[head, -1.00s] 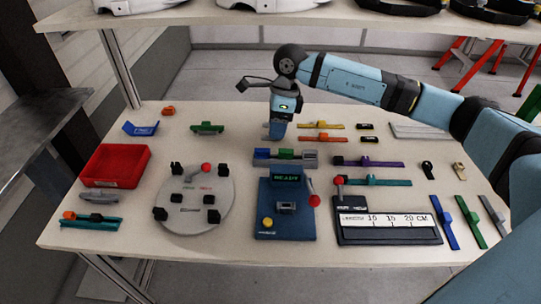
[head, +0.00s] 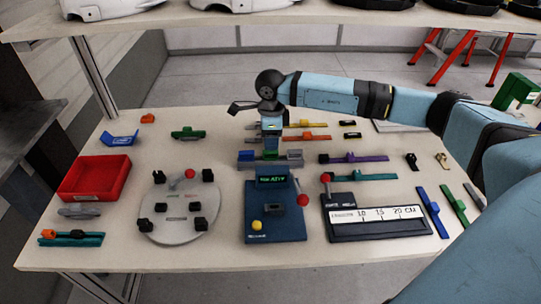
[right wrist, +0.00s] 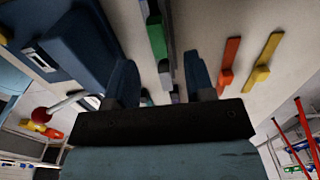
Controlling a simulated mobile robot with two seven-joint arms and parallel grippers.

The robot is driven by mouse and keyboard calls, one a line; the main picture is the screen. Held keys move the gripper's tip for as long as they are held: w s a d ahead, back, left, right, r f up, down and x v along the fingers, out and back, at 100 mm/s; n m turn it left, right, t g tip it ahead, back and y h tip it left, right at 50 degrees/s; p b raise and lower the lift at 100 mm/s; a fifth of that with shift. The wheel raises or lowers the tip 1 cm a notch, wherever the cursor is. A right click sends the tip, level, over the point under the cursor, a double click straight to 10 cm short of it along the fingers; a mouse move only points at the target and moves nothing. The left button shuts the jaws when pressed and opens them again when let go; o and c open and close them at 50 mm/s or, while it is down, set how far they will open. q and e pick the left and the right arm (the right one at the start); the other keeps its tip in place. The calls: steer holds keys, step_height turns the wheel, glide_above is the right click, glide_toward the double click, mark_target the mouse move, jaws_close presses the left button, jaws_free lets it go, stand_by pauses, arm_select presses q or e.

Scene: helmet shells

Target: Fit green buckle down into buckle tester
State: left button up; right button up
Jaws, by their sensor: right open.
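The blue buckle tester (head: 275,215) stands at the front middle of the table, with a lit display, a yellow button and a red-knobbed lever at its right. A grey holder (head: 294,160) behind it carries a blue piece and a green piece, seemingly the green buckle (head: 270,155). My right gripper (head: 271,147) points down right over the holder's middle, at the green piece. In the right wrist view its fingers (right wrist: 160,82) are apart; a green block (right wrist: 157,38) shows beyond them. I cannot tell whether they touch it. My left gripper is not in view.
A grey round fixture (head: 180,225) with black blocks and a red tray (head: 95,178) stand at left. A length gauge (head: 380,220) stands right of the tester. Coloured strips lie around the right side, including an orange strip (head: 308,137) behind the holder.

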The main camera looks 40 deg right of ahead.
mark_target(271, 152)
step_height(271, 152, down, 4)
steer(key=shift+a, duration=0.1)
steer(key=shift+c, duration=0.5)
jaws_close()
steer(key=shift+r, duration=0.15)
